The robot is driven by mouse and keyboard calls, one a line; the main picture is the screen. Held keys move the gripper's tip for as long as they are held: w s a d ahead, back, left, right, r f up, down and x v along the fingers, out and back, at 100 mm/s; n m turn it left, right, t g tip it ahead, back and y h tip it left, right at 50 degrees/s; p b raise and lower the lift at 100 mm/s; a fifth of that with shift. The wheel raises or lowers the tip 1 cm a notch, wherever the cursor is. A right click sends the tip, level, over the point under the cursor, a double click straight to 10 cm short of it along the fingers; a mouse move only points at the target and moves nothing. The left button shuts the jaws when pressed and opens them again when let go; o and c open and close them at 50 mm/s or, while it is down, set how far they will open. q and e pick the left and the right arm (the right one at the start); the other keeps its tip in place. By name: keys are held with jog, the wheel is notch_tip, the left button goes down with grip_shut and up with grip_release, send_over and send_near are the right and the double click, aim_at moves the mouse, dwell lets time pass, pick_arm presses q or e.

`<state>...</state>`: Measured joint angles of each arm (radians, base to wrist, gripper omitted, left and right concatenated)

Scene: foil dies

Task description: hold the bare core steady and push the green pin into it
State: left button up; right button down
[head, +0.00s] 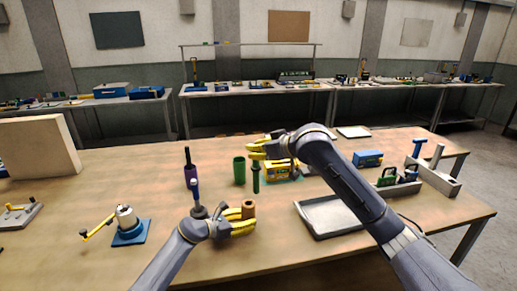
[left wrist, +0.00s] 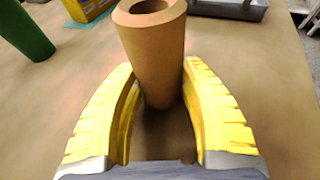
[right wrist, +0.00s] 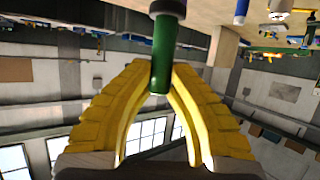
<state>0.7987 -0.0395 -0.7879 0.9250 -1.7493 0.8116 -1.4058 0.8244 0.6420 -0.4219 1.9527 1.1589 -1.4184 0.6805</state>
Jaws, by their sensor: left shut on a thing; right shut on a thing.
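The bare core (head: 249,209) is a brown tube with an open hole in its top; it also shows in the left wrist view (left wrist: 150,60). My left gripper (head: 240,219) has its yellow fingers shut on the core from both sides, low on the tube. The core stands roughly upright at the table. The green pin (head: 256,181) hangs upright from my right gripper (head: 257,150), whose yellow fingers are shut on it. In the right wrist view the pin (right wrist: 163,60) sticks out past the fingertips. In the head view it appears above and behind the core, apart from it.
A grey metal tray (head: 312,222) lies right of the core. A toggle device (head: 130,232) is at left.

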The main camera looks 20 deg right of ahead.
pick_arm(q)
jog(key=shift+f, duration=0.1)
pick_arm(e)
jog(key=a+f+n+y, duration=0.1)
jog(key=a+f, duration=0.2)
jog(key=f, duration=0.7)
jog(key=shift+g+y, duration=0.3)
jog(key=shift+g, duration=0.1)
dwell(1.5)
jog(key=shift+f, duration=0.3)
jog(key=c, duration=1.3)
grip_release()
jog(key=shift+o, duration=0.2)
jog(key=shift+s, duration=0.1)
jog(key=v, duration=1.2)
